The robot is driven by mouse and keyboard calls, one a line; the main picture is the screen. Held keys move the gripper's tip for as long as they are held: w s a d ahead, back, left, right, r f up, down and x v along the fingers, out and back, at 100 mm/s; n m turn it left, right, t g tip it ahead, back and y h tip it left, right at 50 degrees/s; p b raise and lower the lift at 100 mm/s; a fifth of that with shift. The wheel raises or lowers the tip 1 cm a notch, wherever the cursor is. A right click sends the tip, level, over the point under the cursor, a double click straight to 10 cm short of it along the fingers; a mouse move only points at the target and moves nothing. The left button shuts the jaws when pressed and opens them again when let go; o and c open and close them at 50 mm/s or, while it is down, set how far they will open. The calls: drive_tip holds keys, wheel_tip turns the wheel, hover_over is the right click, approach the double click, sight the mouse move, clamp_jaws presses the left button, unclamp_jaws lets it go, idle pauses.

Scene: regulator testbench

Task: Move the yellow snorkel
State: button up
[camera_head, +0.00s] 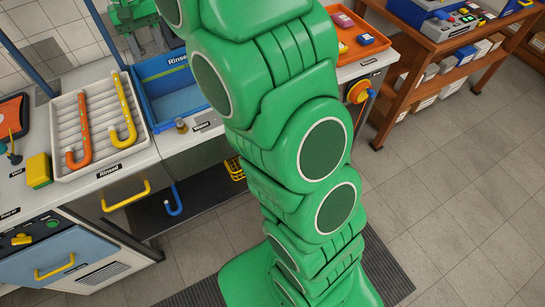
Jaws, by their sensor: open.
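The yellow snorkel (124,108) is a J-shaped tube lying in a white ribbed tray (58,176) on the counter at left. Its curved end points toward the front of the tray. An orange snorkel (85,128) lies beside it on the left, apart from it. My gripper (150,46) shows small at the top left, beyond the blue basin and away from the yellow snorkel. It is open, and nothing shows between its fingers.
A blue basin (148,72) marked "Rinse" stands right of the tray. A yellow sponge (38,170) sits left of it. A blue hooked piece (174,200) is below the counter. An orange tray (343,52) and a wooden shelf (398,72) stand at right. Open floor lies at right.

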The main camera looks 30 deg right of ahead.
drive_tip(key=s+d+r, duration=0.1)
drive_tip(key=s+d, duration=0.3)
drive_tip(key=s, duration=0.6)
drive_tip(key=s+d+r, duration=0.1)
drive_tip(key=s+d, duration=0.3)
drive_tip(key=s, duration=0.7)
drive_tip(key=s+d+f, duration=0.1)
drive_tip(key=s+f, duration=0.1)
drive_tip(key=s, duration=0.7)
drive_tip(key=s+d+f, duration=0.2)
drive_tip(key=s+f, duration=0.1)
drive_tip(key=s, duration=0.7)
drive_tip(key=shift+d+g, duration=0.15)
drive_tip(key=shift+g, duration=0.15)
drive_tip(key=shift+c, duration=1.1)
drive_tip(key=shift+w+r, duration=0.1)
